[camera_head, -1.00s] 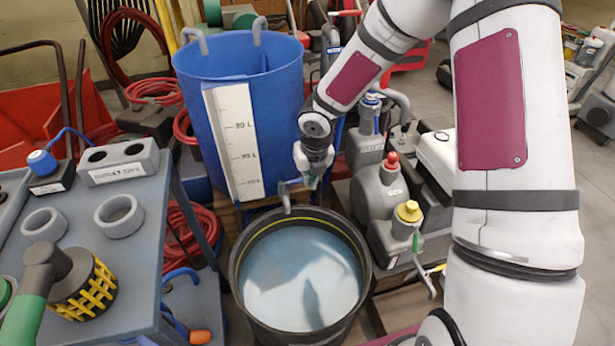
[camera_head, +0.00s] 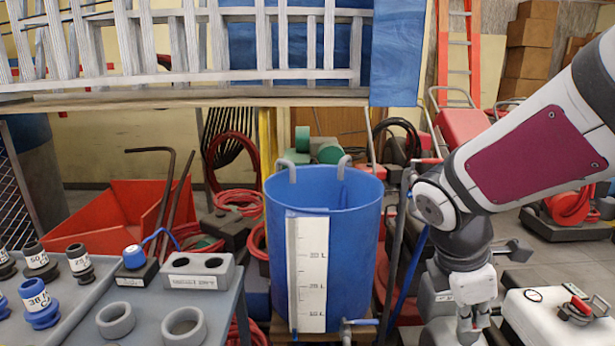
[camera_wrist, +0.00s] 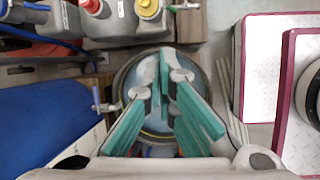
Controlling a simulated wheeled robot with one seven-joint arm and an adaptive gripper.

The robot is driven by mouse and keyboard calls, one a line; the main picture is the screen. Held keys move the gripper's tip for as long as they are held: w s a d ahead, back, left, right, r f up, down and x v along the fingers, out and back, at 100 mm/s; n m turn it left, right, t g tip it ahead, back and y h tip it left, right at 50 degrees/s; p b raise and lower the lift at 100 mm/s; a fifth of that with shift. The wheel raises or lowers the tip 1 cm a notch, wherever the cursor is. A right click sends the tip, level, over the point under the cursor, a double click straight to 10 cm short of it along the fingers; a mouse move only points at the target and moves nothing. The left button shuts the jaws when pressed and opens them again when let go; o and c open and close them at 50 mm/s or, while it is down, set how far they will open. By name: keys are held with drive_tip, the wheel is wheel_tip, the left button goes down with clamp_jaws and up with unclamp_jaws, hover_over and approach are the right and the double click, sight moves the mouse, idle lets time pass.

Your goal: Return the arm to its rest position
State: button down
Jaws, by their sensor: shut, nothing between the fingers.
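My gripper (camera_head: 470,335) is at the lower right in the head view, hanging down from my folded arm, to the right of the blue tank (camera_head: 350,215). Its lower end comes close to the picture's bottom edge. In the wrist view my gripper (camera_wrist: 166,85) has teal finger pads and holds nothing; it is shut. Below the fingers, the round dark tub (camera_wrist: 122,80) with pale water is partly covered by them. The fingers are apart from the blue tank.
A grey table (camera_head: 60,325) with fittings and rings stands at the left. A ladder (camera_head: 190,50) lies across a shelf at the back. A white case (camera_head: 555,315) is at the lower right.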

drive_tip(key=s+a+r+m+y, duration=0.2)
drive_tip(key=s+a+r+m, duration=0.1)
drive_tip(key=s+m, duration=0.65)
drive_tip(key=s+a+r+m+y, duration=0.3)
drive_tip(key=s+m, duration=0.4)
drive_tip(key=s, duration=0.6)
wheel_tip(320, 180, up, 26)
drive_tip(key=t+p, duration=0.3)
drive_tip(key=p, duration=2.2)
drive_tip(key=shift+f+h, duration=0.2)
drive_tip(key=shift+h, duration=0.1)
